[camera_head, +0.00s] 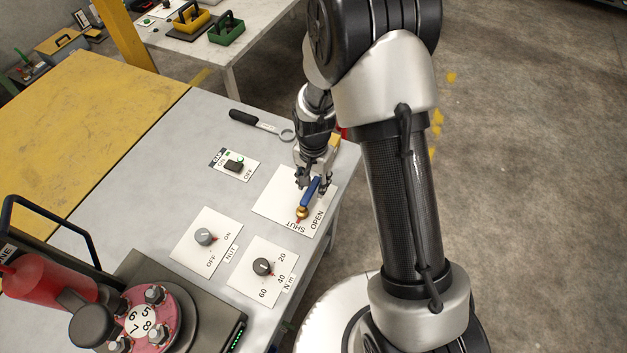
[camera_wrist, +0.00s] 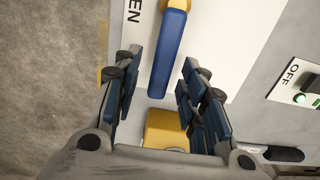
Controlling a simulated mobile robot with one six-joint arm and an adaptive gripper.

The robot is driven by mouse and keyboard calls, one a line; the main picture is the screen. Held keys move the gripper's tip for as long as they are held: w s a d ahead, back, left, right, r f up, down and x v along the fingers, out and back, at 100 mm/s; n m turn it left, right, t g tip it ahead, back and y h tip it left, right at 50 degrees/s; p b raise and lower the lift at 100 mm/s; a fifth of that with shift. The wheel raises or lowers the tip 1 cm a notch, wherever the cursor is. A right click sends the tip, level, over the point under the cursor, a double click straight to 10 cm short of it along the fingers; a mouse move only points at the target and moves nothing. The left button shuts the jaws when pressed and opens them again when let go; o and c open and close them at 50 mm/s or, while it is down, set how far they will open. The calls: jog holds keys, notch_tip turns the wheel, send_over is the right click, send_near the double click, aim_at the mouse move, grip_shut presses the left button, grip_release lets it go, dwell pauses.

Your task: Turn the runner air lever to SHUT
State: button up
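The runner air lever has a blue handle (camera_head: 309,191) on a brass body (camera_head: 302,212), mounted on a white plate (camera_head: 272,205) marked SHUT and OPEN. The handle points away from the lettering, toward the back of the bench. A small red mark shows by the brass body, but I cannot tell which word it indicates. My gripper (camera_head: 313,183) is over the handle's free end. In the wrist view, the blue handle (camera_wrist: 170,48) lies between the open fingers of my gripper (camera_wrist: 160,66), with a gap on both sides. The brass body is mostly cut off at the top there.
Two knob plates, NUT (camera_head: 204,237) and Nm (camera_head: 262,266), lie in front. A switch plate (camera_head: 235,165) and a black-handled tool (camera_head: 258,124) lie behind. A yellow block (camera_wrist: 166,130) sits beyond the handle's end. The bench edge is close on the right.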

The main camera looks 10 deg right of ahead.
aim_at(314, 185)
notch_tip(314, 185, up, 12)
dwell(0.6)
jog(key=s+d+r+n+t, duration=0.25)
jog(key=s+r, duration=0.55)
jog(key=r, duration=0.5)
jog(key=s+r+n+t, duration=0.1)
jog(key=s+r+n, duration=0.1)
jog(key=s, duration=0.4)
jog(key=s+d+r+n+t, duration=0.1)
jog(key=s+r+n, duration=0.1)
jog(key=s, duration=0.5)
jog(key=shift+s+r+n+b, duration=0.15)
jog(key=shift+r+n+b, duration=0.3)
jog(key=shift+n, duration=0.2)
jog(key=shift+d, duration=0.1)
jog(key=shift+c, duration=0.3)
